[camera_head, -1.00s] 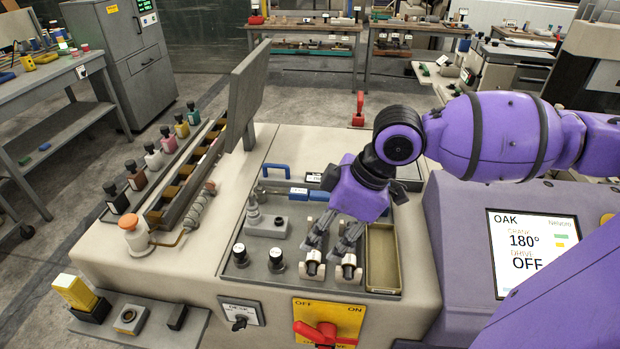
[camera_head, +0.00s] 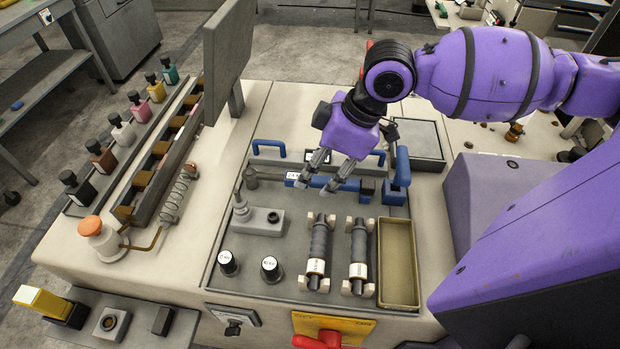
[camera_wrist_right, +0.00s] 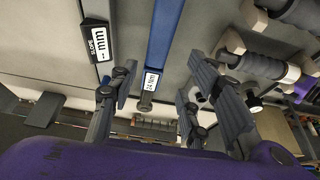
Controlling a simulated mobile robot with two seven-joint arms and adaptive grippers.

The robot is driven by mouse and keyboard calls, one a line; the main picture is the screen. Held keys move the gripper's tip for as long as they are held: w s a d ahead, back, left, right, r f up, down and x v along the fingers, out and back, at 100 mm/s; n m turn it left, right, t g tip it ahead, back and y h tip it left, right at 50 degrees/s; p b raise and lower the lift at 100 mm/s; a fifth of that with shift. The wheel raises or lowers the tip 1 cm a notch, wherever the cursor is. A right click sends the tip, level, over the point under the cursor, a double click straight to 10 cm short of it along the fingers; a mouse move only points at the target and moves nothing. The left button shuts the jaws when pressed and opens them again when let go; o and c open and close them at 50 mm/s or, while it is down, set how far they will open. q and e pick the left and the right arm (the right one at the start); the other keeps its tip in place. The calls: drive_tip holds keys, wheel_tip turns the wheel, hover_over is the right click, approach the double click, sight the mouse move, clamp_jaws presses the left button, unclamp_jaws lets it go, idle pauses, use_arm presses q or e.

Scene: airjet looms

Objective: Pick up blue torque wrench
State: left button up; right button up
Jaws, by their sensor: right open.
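The blue torque wrench (camera_head: 340,184) lies across the back of the grey tray on the machine top, with a small white label near its left end. In the right wrist view its blue handle (camera_wrist_right: 164,38) and a label reading about 24 Nm show between the fingers. My right gripper (camera_head: 319,174) is open above the wrench, its fingertips over the left part of the handle. Whether the fingers touch it I cannot tell. My left gripper is not in view.
Two dark rollers (camera_head: 319,245) rest on cradles in front of the wrench, beside an olive bin (camera_head: 397,262). A blue-handled tool (camera_head: 402,167) stands at the wrench's right end. A grey upright panel (camera_head: 228,60) rises at the left.

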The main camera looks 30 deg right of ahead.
drive_tip(key=x, duration=0.4)
drive_tip(key=shift+w+d, duration=0.15)
drive_tip(key=shift+w, duration=0.1)
drive_tip(key=shift+w+f, duration=0.1)
drive_tip(key=shift+f, duration=0.05)
drive_tip(key=c, duration=0.9)
clamp_jaws()
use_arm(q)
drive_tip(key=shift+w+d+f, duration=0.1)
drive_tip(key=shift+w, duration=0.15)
